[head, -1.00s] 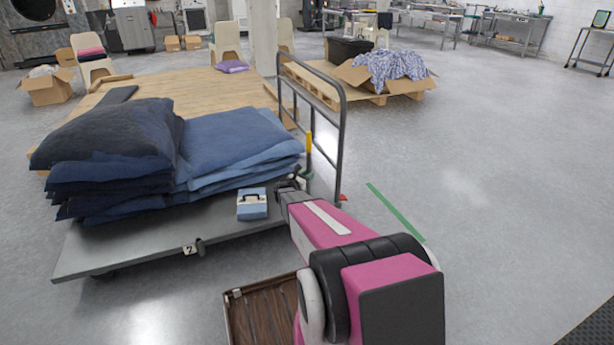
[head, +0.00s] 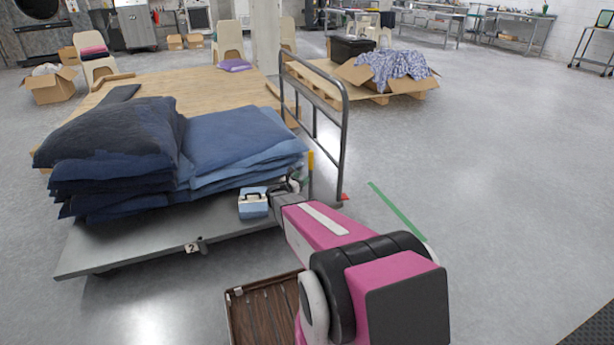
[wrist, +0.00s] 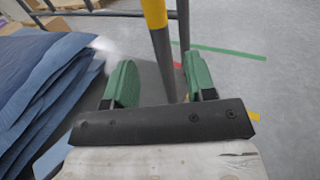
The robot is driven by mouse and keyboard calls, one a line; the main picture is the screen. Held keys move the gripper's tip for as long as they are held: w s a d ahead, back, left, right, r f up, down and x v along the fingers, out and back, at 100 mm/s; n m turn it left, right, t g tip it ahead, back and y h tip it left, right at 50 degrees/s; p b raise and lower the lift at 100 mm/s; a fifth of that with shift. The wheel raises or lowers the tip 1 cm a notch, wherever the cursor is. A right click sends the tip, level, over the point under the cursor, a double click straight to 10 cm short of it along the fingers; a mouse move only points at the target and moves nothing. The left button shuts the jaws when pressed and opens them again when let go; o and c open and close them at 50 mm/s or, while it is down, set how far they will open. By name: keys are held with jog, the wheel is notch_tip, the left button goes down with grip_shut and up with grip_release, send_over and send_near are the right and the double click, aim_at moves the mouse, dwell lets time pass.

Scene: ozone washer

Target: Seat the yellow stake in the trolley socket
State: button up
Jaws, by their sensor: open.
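The yellow stake (head: 310,160) stands roughly upright at the right end of the trolley (head: 130,250), beside its rail handle. In the wrist view its yellow band (wrist: 154,12) is at the top and its grey shaft runs down between my green fingers. My gripper (wrist: 160,82) is open, with a finger on each side of the shaft and a visible gap to each. The gripper also shows in the head view (head: 295,180), small and partly hidden by my arm. The stake's lower end and the socket are hidden, so I cannot tell how they meet.
Stacked blue cloths (head: 240,140) lie on the trolley close to the left of my gripper. The metal rail (head: 345,130) rises behind the stake. Floor with a green stripe (head: 398,211) is clear to the right.

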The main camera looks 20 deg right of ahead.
jog(key=s+a+r+m+g+y, duration=0.2)
jog(key=s+a+m+g+y, duration=0.15)
jog(key=s+m, duration=0.45)
jog(key=s+a+r+m+g+y, duration=0.15)
jog(key=s+m+g, duration=0.35)
jog(key=s, duration=0.6)
jog(key=s+a+r+m+y, duration=0.4)
jog(key=s+a+m+y, duration=0.6)
jog(key=s+a+m, duration=0.1)
jog(key=shift+s+a+r+g, duration=0.15)
jog(key=shift+a+r+g, duration=0.25)
jog(key=shift+a, duration=0.25)
